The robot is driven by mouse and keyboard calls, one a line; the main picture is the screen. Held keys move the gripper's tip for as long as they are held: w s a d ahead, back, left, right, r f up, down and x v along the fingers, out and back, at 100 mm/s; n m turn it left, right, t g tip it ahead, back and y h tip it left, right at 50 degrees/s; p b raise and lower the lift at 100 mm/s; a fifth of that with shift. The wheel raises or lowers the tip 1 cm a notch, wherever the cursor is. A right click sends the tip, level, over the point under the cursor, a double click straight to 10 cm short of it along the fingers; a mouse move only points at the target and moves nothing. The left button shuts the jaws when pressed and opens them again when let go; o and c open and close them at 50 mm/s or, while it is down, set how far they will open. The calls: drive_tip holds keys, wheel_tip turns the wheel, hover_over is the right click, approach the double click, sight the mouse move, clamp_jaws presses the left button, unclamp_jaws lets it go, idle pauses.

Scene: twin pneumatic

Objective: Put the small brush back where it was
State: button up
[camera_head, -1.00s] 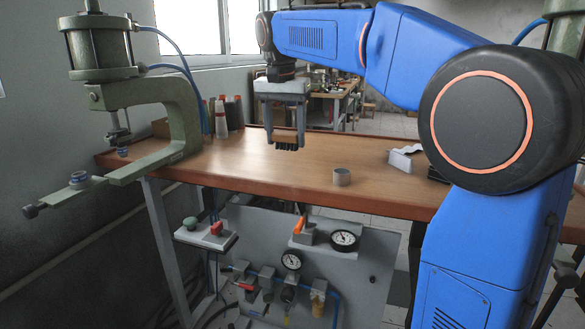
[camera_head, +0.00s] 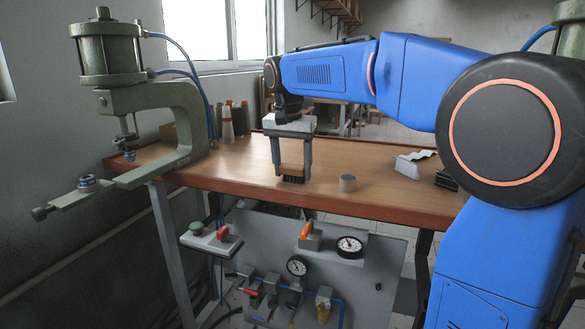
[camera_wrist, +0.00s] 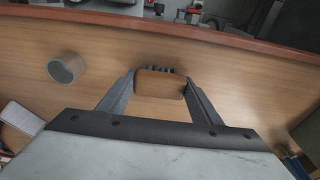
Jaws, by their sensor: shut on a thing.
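The small brush (camera_head: 292,174) has a brown wooden back and dark bristles that point down. My gripper (camera_head: 292,170) is shut on it, one finger on each side. The brush is low over the front part of the wooden bench, left of a short grey cylinder. I cannot tell whether the bristles touch the bench top. In the wrist view the brush (camera_wrist: 160,83) sits between my gripper's fingertips (camera_wrist: 160,84), with its bristles toward the bench's front edge.
The short grey cylinder (camera_head: 347,183) stands right of the brush on the bench (camera_head: 240,168). A green pneumatic press (camera_head: 180,110) stands at the left end. Bottles (camera_head: 228,125) stand at the back left. A light grey angled piece (camera_head: 408,166) lies to the right.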

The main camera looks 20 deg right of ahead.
drive_tip(key=shift+f, duration=0.1)
drive_tip(key=o, duration=1)
drive_tip(key=shift+o, duration=0.2)
wheel_tip(320, 180, up, 12)
drive_tip(key=s+a, duration=0.1)
drive_tip(key=shift+s, duration=0.25)
drive_tip(key=shift+a, duration=0.1)
